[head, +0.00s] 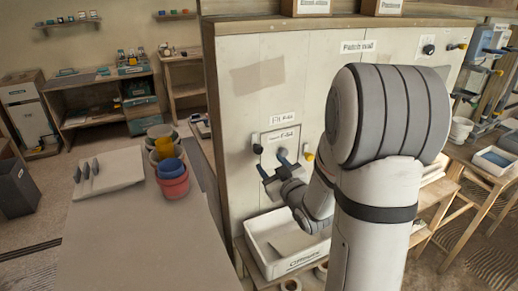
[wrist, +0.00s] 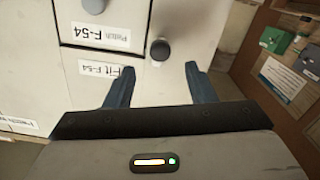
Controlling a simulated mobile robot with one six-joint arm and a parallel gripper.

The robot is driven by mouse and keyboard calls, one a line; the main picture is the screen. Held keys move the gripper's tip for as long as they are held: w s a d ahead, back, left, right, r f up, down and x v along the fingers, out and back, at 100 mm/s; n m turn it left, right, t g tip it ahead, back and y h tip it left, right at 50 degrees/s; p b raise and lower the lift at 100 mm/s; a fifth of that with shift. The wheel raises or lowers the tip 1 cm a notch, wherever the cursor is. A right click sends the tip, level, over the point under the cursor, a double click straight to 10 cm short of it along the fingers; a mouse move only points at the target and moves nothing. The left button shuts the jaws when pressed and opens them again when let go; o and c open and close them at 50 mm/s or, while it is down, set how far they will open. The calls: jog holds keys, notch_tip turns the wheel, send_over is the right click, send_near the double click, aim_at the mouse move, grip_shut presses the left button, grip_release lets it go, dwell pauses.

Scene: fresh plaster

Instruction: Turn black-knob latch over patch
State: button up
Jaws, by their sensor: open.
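A patch (head: 284,135) is a square pale panel set in the pale wall, with a "Patch F-54" label; its corner shows upside down in the wrist view (wrist: 112,10). A black-knob latch (head: 257,148) sits just left of the patch. In the wrist view the round black knob (wrist: 160,50) lies just outside the patch's edge. My gripper (head: 273,163) is open in front of the patch. In the wrist view its fingertips (wrist: 159,70) are either side of the knob's line, apart from it and empty.
A yellow-ended knob (head: 308,156) is right of the patch. A white bin (head: 283,256) stands below it. A grey table (head: 130,235) at the left holds stacked pots (head: 172,180) and a board with dark pieces (head: 108,172). A brown shelf (wrist: 278,70) is right in the wrist view.

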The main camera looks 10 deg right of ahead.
aim_at(260, 151)
jog(key=w, duration=0.2)
jog(key=w+a+p, duration=0.1)
jog(key=w, duration=0.2)
jog(key=w+p, duration=0.1)
jog(key=w, duration=0.1)
jog(key=shift+w+a+r, duration=0.1)
jog(key=shift+w+a, duration=0.2)
jog(key=shift+w, duration=0.05)
jog(key=shift+c, duration=0.5)
jog(key=c, duration=0.9)
